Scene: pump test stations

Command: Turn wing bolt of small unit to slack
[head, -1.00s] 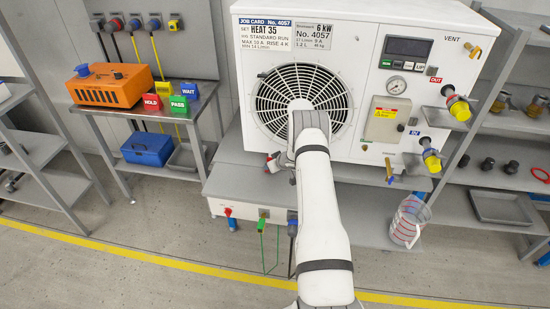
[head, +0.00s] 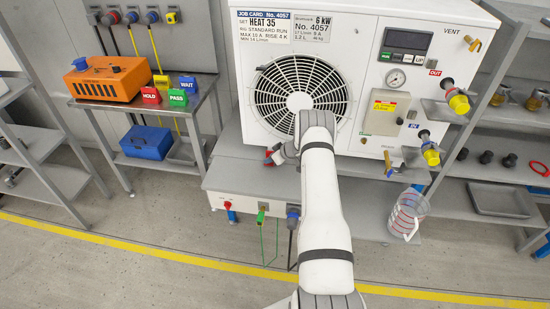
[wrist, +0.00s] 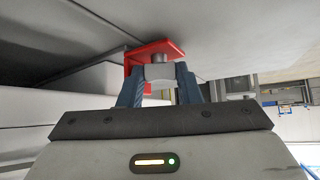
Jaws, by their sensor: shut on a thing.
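The white unit No. 4057, marked 6 kW (head: 375,60), stands on a grey bench with a round fan grille at its front. In the wrist view a red bracket (wrist: 158,50) carries a bolt with a pale grey wing head (wrist: 159,73). My gripper (wrist: 160,84) has its two dark blue fingers on either side of this head and is shut on it. In the head view a small red part (head: 268,159) shows low at the unit's left, beside my wrist. My fingers are mostly hidden there by my arm.
A brass tap (head: 388,164) and yellow-ended ports (head: 459,103) stick out at the unit's right. An orange box (head: 107,78) and coloured blocks sit on the left table. The front floor is clear.

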